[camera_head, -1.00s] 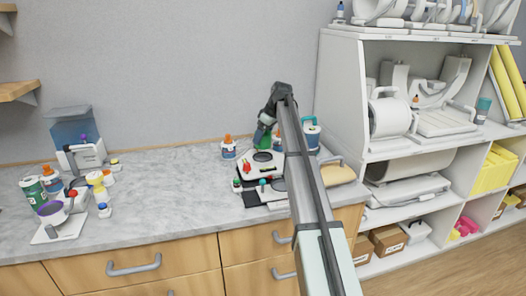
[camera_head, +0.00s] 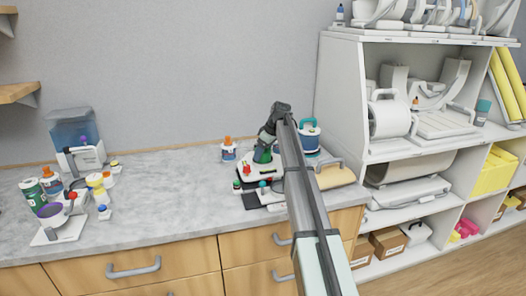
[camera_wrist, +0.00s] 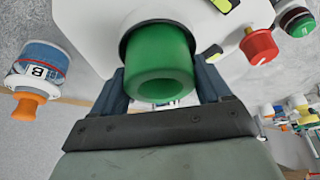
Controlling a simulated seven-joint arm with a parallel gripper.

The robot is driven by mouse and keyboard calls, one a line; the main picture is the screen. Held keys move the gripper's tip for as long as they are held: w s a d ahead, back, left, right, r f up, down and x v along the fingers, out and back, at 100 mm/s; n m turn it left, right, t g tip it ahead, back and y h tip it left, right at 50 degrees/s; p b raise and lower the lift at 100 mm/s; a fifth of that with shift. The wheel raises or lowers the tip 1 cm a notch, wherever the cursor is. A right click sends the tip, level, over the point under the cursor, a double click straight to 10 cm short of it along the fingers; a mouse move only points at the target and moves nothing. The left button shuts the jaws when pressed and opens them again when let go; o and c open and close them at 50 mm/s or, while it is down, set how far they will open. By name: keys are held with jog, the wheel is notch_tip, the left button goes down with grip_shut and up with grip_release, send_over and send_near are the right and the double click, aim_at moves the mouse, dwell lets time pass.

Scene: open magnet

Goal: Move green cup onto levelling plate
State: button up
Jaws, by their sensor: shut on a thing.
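The green cup (camera_wrist: 160,62) is between the two fingers of my gripper (camera_wrist: 163,88) in the wrist view, and the gripper is shut on it. The cup also shows in the head view (camera_head: 262,155), below the dark end of my arm. It is over the dark round levelling plate on the white device (camera_head: 252,173); in the wrist view the white device (camera_wrist: 90,25) surrounds it and a dark rim shows around the cup's far end. I cannot tell whether the cup touches the plate, which it mostly hides.
A red knob (camera_wrist: 259,46) stands on the device beside the cup. A blue-labelled jar with an orange top (camera_head: 228,149) is to the left, and a teal-lidded container (camera_head: 309,135) is behind right. The counter's middle (camera_head: 165,190) is clear.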

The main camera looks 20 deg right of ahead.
jog(key=shift+f, duration=0.15)
jog(key=o, duration=1.1)
jog(key=shift+o, duration=0.2)
jog(key=v, duration=1.2)
jog(key=shift+r, duration=0.3)
jog(key=shift+a, duration=0.1)
